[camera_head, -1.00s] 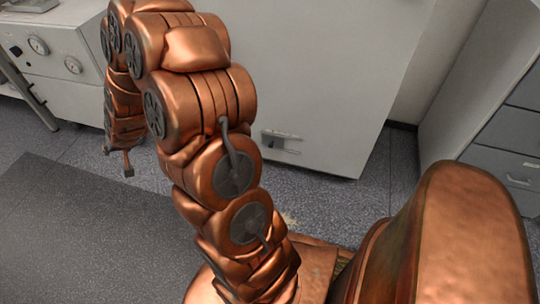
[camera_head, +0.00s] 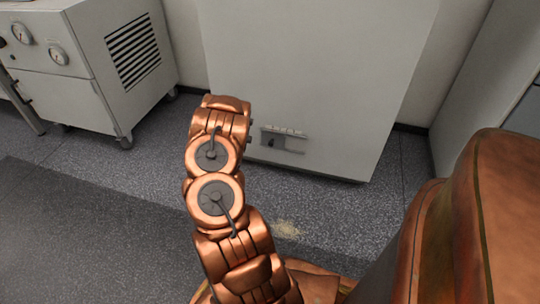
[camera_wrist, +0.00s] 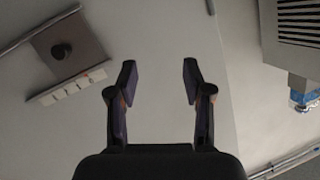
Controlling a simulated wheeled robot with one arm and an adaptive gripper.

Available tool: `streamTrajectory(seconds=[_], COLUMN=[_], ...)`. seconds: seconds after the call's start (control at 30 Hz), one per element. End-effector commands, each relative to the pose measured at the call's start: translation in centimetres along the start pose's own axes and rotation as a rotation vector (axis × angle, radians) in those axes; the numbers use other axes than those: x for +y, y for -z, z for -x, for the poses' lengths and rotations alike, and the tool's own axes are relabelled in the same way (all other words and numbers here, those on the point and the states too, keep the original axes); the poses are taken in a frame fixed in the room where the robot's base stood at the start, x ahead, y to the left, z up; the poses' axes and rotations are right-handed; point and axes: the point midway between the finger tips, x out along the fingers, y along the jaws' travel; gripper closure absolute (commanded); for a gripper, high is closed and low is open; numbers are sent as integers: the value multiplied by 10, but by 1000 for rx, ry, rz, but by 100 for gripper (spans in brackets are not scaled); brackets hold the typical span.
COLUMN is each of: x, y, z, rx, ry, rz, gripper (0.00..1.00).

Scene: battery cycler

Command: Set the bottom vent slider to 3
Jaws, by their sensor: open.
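The bottom vent slider is a small grey-brown plate (camera_head: 294,146) low on the front of the tall pale cabinet. A dark knob (camera_head: 272,143) sits near the plate's left end, and a pale marked strip (camera_head: 285,131) runs along its top. In the wrist view the plate (camera_wrist: 85,44) is at upper left, tilted, with the round knob (camera_wrist: 61,51) and the white strip (camera_wrist: 68,88) below it. The marks are too small to read. My gripper (camera_wrist: 159,76) is open and empty, to the right of the slider in that view.
The tall cabinet (camera_head: 320,60) has a broad, bare front. A wheeled unit (camera_head: 70,100) with gauges and a louvred side stands at left. Grey drawers or a cabinet side (camera_head: 465,90) stand at right.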

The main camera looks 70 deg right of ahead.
Motion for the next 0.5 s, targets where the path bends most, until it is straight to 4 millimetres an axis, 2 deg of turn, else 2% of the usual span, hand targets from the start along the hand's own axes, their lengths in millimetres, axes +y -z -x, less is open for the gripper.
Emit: streamTrajectory(seconds=[0.03, 0.1, 0.2, 0.33, 0.5], x=[34, 68, 105, 135, 149], y=[-16, -18, -21, -20, -18], z=[-7, -10, -11, -10, -9], rx=[45, 110, 183, 250, 281], ry=[-37, -73, -112, -144, -158], rz=[9, 21, 41, 60, 71], gripper=[50, 50, 50, 50, 50])
